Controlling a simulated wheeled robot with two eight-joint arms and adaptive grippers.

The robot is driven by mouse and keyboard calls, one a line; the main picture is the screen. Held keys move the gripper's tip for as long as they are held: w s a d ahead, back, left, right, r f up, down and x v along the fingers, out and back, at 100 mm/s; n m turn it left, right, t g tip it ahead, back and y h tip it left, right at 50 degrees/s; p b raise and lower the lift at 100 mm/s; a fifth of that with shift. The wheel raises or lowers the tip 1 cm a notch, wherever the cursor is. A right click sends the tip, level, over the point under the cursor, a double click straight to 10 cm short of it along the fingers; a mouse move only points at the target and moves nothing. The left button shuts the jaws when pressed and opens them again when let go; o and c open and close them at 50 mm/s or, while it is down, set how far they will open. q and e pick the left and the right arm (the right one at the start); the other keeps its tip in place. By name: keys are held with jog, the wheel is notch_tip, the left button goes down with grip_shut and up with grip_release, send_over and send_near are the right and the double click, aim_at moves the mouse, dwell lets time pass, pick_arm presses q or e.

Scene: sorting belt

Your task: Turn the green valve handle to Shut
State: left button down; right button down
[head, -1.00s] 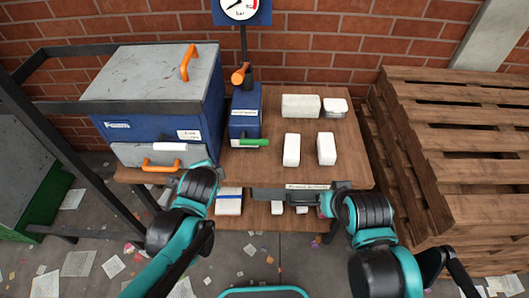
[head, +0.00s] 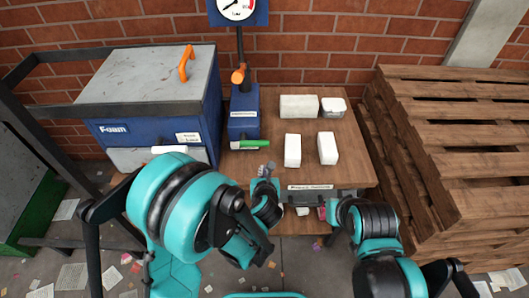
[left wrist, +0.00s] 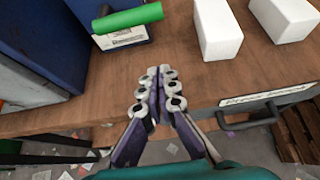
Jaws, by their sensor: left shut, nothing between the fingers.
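The green valve handle (head: 250,144) points to the right from the lower front of a blue valve box (head: 244,112) on the wooden table. In the left wrist view the green handle (left wrist: 128,18) is at the top left, above a white label. My left gripper (head: 267,168) is shut and empty, just in front of and to the right of the handle, apart from it. Its closed fingers (left wrist: 158,90) show over the table's front edge in the left wrist view. My right arm is at the lower right in the head view, and its fingers are hard to make out near the drawer.
A blue foam bin (head: 150,110) with orange handle stands left. White blocks (head: 292,150) and a small white container (head: 333,106) lie on the table (head: 352,165). A pressure gauge (head: 237,8) and an orange lever (head: 238,75) are above the box. Pallets (head: 450,150) stand right.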

pick_arm(q)
jog(key=shift+w, duration=0.1)
jog(key=b+x, duration=0.3)
jog(key=x, duration=0.7)
jog(key=shift+w+f, duration=0.1)
jog(key=shift+f, duration=0.15)
notch_tip(320, 180, up, 4)
jog(key=shift+f, duration=0.1)
jog(key=shift+w+r, duration=0.2)
jog(key=shift+r, duration=0.1)
